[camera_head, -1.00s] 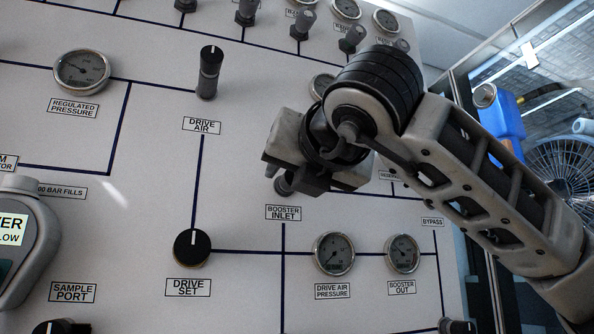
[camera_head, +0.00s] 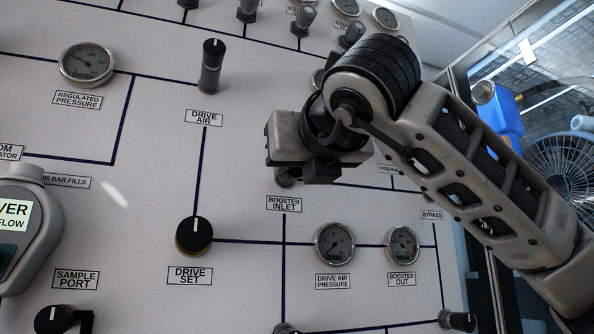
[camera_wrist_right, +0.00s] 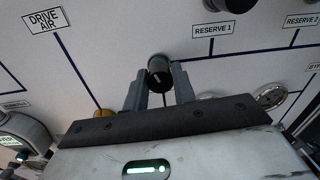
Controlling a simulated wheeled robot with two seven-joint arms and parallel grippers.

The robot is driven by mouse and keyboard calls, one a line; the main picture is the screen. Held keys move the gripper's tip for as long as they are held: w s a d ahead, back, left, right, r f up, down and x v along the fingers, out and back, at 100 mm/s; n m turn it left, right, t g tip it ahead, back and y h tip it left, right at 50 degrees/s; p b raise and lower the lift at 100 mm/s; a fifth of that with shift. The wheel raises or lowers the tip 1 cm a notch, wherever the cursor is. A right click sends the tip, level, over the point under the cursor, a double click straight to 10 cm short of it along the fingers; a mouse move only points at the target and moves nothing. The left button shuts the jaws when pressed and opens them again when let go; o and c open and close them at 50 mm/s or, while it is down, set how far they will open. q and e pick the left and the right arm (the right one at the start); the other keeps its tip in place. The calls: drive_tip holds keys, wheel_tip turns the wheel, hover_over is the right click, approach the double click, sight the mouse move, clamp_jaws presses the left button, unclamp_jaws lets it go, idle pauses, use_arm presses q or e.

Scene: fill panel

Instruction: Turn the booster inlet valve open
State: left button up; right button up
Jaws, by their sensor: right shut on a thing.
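The booster inlet valve (camera_head: 286,179) is a dark knob on a metal stem, just above the BOOSTER INLET label (camera_head: 284,203). In the head view it is mostly hidden behind my right gripper (camera_head: 300,172). In the right wrist view the knob (camera_wrist_right: 160,70) sits between the two grey fingers of the right gripper (camera_wrist_right: 159,86), which is shut on it. A pale mark shows on the knob's dark end. My left gripper is in neither view.
The drive air valve (camera_head: 210,68) and drive set knob (camera_head: 194,236) stand out to the left. Below right are the drive air pressure gauge (camera_head: 334,243) and booster out gauge (camera_head: 403,245). Several knobs line the top. The panel around the BOOSTER INLET label is flat.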

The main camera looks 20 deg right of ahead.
use_arm(q)
drive_tip(key=p, duration=0.2)
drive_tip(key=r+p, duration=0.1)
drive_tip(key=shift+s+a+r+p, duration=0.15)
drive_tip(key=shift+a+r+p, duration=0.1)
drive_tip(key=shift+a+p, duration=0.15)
use_arm(e)
drive_tip(key=n, duration=0.9)
drive_tip(key=n+y, duration=0.1)
drive_tip(key=n, duration=0.9)
drive_tip(key=n+y, duration=0.1)
drive_tip(key=n, duration=0.8)
drive_tip(key=shift+a+f+n, duration=0.1)
drive_tip(key=shift+f+n, duration=0.2)
drive_tip(key=shift+n, duration=0.1)
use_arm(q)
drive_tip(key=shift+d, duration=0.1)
use_arm(e)
drive_tip(key=shift+n, duration=0.3)
drive_tip(key=shift+f, duration=0.1)
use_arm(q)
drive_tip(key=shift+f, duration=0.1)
use_arm(e)
drive_tip(key=o, duration=1)
